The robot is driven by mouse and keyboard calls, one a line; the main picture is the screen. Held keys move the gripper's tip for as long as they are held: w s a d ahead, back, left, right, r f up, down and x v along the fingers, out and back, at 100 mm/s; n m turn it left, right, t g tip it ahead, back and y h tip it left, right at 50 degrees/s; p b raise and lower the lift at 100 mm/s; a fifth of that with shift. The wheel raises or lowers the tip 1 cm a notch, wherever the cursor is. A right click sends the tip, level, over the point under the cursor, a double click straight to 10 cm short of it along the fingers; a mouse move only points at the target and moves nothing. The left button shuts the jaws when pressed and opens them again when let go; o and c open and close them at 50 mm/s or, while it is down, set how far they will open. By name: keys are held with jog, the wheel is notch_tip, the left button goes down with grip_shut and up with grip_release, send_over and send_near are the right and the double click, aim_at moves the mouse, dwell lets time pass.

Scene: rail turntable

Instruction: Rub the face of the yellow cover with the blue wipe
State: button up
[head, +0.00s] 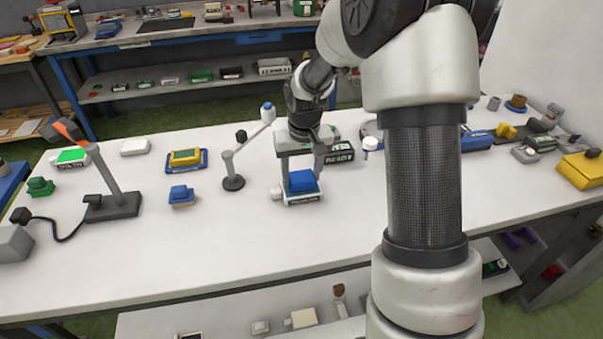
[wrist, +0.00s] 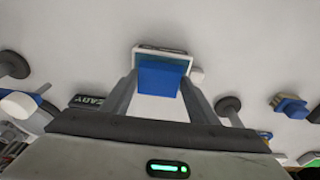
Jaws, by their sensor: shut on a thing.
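The blue wipe (head: 302,181) is a blue block held between the fingers of my gripper (head: 303,165). In the wrist view the wipe (wrist: 158,80) sits between both fingertips. It is at a small white tray (head: 303,199) with a dark label; the tray's teal inside shows in the wrist view. I cannot tell whether the wipe still touches the tray. A yellow cover with a greenish face (head: 186,157) lies on a blue base, left of my gripper and apart from it. Another yellow case (head: 583,170) lies at the far right; the cover could be either.
A jointed stand (head: 233,182) rises between my gripper and the left yellow piece. A small blue block (head: 181,195) lies in front of that piece. A grey stand with an orange arm (head: 112,205) is further left. The table front is clear.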

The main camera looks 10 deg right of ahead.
aim_at(301, 177)
jog(key=shift+f+b, duration=0.45)
jog(key=shift+f, duration=0.15)
dwell(0.5)
jog(key=shift+r, duration=0.15)
dwell(0.4)
jog(key=shift+r+p, duration=2.45)
jog(key=shift+r, duration=0.95)
jog(key=shift+f, duration=0.15)
jog(key=shift+f+b, duration=2.25)
jog(key=shift+f, duration=0.7)
jog(key=shift+f+b, duration=0.4)
jog(key=shift+f, duration=0.15)
jog(key=shift+r, duration=0.1)
jog(key=shift+r+p, duration=2.4)
jog(key=shift+r, duration=1.05)
